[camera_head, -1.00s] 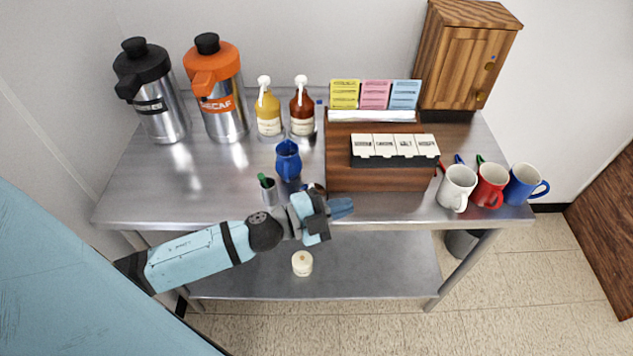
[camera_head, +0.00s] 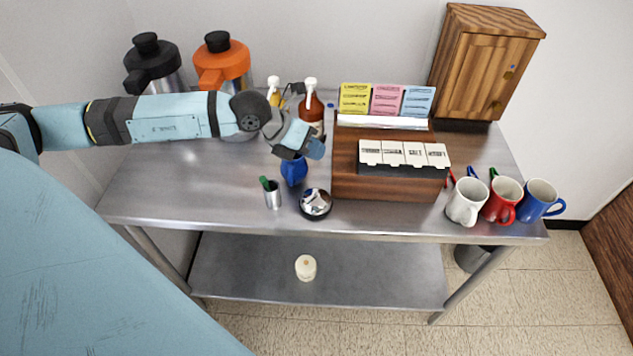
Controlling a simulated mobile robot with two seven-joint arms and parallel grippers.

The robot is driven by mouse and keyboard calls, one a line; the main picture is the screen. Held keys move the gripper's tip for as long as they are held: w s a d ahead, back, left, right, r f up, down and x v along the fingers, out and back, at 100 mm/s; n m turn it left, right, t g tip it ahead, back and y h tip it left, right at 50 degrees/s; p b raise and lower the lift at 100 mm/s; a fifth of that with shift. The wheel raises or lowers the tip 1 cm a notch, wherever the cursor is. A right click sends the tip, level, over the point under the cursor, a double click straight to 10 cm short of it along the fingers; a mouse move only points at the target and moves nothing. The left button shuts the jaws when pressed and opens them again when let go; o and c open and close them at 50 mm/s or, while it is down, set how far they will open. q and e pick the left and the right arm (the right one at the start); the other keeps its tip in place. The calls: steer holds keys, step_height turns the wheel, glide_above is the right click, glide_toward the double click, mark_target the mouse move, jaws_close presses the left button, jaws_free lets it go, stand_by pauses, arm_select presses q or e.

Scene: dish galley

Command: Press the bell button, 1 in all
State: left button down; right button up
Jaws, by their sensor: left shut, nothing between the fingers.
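The bell (camera_head: 316,203) is a silver dome on a dark base, near the front edge of the steel table, left of the wooden box. Its top is in plain view. My left gripper (camera_head: 313,152) is shut and empty. It is above the table behind the bell, over the top of the blue pitcher, and apart from the bell in the picture. My right gripper is not in view.
The blue pitcher (camera_head: 293,171) and a small metal cup (camera_head: 272,196) stand left of the bell. The wooden box (camera_head: 390,212) is to its right. Syrup bottles (camera_head: 311,105) stand behind my gripper. Mugs (camera_head: 467,202) are at the right. Bare steel (camera_head: 180,195) lies front left.

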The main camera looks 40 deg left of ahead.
mark_target(316, 191)
arm_select(q)
steer(key=shift+f, duration=0.15)
step_height(316, 191, down, 9)
steer(key=b, duration=0.5)
steer(key=shift+r, duration=0.2)
stand_by(0.4)
stand_by(1.4)
steer(key=shift+f+b, duration=0.35)
steer(key=shift+f, duration=0.05)
steer(key=shift+f+b, duration=0.4)
steer(key=shift+f, duration=0.2)
stand_by(0.8)
steer(key=shift+r, duration=0.15)
steer(key=shift+r+p, duration=0.55)
steer(key=shift+r, duration=0.3)
